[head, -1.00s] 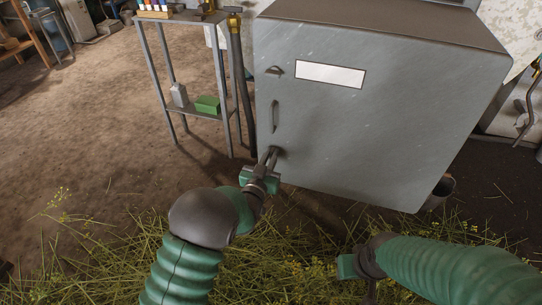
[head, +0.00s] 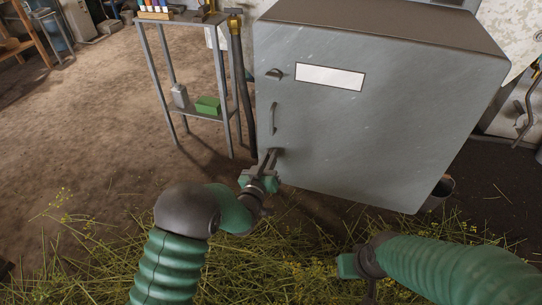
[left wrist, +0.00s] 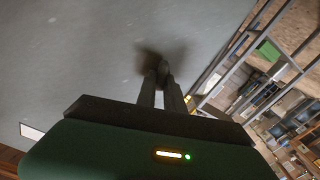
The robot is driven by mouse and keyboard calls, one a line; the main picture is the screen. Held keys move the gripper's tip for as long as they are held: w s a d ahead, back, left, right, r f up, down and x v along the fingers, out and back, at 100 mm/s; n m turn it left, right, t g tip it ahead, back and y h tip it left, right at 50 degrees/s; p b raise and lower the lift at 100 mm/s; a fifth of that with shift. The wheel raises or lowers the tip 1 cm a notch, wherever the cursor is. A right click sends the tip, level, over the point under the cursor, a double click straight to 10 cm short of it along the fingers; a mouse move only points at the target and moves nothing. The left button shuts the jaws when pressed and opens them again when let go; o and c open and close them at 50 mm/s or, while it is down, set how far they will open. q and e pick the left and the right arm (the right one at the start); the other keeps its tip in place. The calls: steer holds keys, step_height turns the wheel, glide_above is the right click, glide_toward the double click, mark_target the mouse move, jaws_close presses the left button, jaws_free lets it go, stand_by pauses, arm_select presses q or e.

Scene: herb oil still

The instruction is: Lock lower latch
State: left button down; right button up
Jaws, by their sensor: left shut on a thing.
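A grey metal cabinet (head: 370,130) stands with its door closed. It carries an upper latch (head: 275,73), a vertical handle (head: 273,118) and a lower latch (head: 279,152) along its left edge. My left gripper (head: 271,160) reaches the lower latch, its fingers shut on it. In the left wrist view the two fingers (left wrist: 161,82) come together at the dark latch, which they mostly hide against the grey door. My right arm shows at the lower right, with its green gripper part (head: 347,266) low over the grass; its fingertips are not clear.
A metal shelf stand (head: 190,113) with a green box (head: 207,104) is left of the cabinet. A dark hose or pipe (head: 237,90) stands between them. Cut herbs (head: 110,262) cover the ground in front. Bare floor (head: 80,120) lies open at left.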

arm_select(q)
steer(key=shift+w+a+f+n+p, duration=0.15)
steer(key=shift+n+p, duration=0.3)
steer(key=shift+n, duration=2)
steer(key=shift+s+a+f+n+p, duration=0.2)
steer(key=shift+n+p, duration=0.25)
steer(key=shift+n, duration=2.05)
steer(key=shift+w+a+f+n+p, duration=0.2)
steer(key=shift+n+p, duration=0.25)
steer(key=shift+n, duration=2)
steer(key=shift+d+f, duration=0.1)
steer(key=c, duration=1.5)
jaws_free()
steer(key=shift+f, duration=0.1)
steer(key=shift+o, duration=0.2)
